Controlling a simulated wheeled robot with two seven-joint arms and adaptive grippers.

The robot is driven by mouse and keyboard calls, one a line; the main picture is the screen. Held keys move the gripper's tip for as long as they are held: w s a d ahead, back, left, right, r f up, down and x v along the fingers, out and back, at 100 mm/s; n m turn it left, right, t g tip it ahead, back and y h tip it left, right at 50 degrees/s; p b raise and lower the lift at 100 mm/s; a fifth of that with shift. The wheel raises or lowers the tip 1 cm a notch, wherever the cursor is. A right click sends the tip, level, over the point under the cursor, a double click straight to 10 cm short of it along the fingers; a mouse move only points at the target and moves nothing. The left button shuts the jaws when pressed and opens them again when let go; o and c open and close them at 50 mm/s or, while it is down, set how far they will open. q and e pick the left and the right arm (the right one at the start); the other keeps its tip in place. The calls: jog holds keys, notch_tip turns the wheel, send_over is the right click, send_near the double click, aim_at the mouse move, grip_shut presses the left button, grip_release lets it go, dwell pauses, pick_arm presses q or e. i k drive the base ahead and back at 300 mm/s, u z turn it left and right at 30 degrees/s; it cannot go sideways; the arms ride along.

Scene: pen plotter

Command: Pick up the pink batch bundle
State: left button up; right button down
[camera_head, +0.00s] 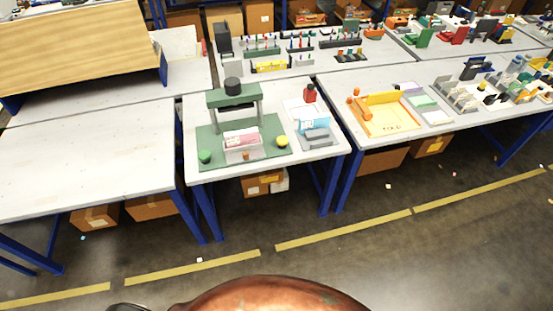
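The pink batch bundle (241,139) lies in a light tray (244,155) on the green base mat (273,147) of a green press-like stand (234,96). The stand's arch with a dark cylinder on top rises behind the bundle. A green knob and a yellow knob sit on the mat on either side. Neither of my grippers shows in the head view, and nothing is seen touching the bundle.
A grey holder with a light blue bundle (314,124) and a red bottle (310,93) stand right of the mat. An orange-yellow tray (384,116) is on the right table. The left table (88,159) is largely bare. Open floor (400,250) with yellow lines lies in front.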

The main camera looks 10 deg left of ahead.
aim_at(237, 138)
jog(key=z, duration=1)
jog(key=i, duration=1.15)
jog(key=u, duration=0.45)
jog(key=i, duration=0.65)
jog(key=u, duration=0.65)
